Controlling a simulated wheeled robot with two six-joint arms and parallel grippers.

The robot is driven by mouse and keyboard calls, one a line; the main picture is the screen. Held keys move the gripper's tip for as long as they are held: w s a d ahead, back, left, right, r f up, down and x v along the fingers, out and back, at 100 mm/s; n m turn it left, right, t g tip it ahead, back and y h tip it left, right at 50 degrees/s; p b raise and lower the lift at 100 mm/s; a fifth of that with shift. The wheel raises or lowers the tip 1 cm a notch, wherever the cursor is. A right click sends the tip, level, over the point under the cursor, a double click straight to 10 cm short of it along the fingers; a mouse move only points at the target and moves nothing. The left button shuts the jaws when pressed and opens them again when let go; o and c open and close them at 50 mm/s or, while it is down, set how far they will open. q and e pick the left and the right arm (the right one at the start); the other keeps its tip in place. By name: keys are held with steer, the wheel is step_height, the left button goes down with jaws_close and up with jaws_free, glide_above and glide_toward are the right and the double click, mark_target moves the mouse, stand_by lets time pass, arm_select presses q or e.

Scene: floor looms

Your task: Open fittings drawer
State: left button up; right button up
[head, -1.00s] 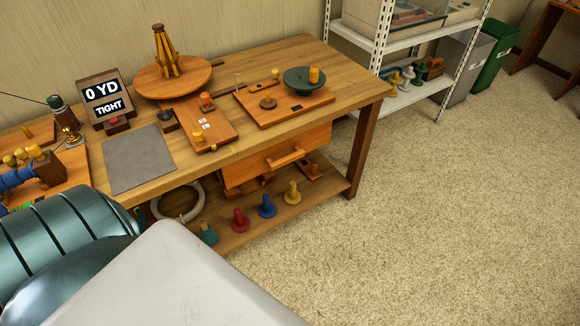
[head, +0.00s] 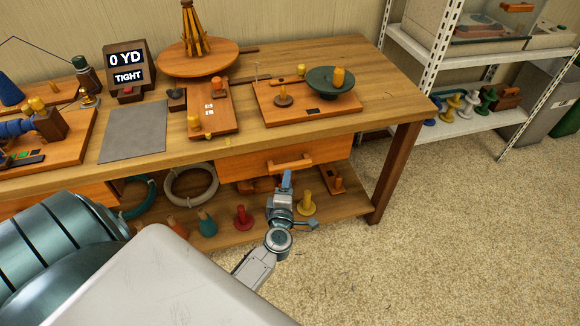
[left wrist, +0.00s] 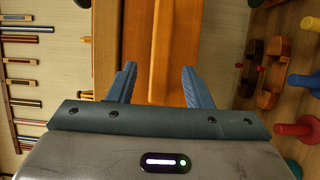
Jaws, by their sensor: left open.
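The fittings drawer (head: 245,163) is a wooden front under the bench top, with a light wooden bar handle (head: 290,163). It looks shut. My left gripper (head: 287,174) is just below and in front of the handle in the head view. In the left wrist view my left gripper (left wrist: 160,74) is open, its two blue-grey fingers apart. The handle (left wrist: 160,40) runs up the picture between the lines of the fingers, with the drawer front (left wrist: 133,30) behind. Whether the fingertips reach around the handle I cannot tell. My right gripper is not in view.
The wooden bench (head: 385,100) carries a winder, a display and small boards above the drawer. On its lower shelf, a red spool (head: 242,217) and a yellow spool (head: 306,203) stand close to my left gripper. Carpet to the right is clear.

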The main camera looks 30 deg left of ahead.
mark_target(291, 167)
arm_select(q)
steer(key=x, duration=0.7)
steer(key=shift+w, duration=0.1)
jaws_close()
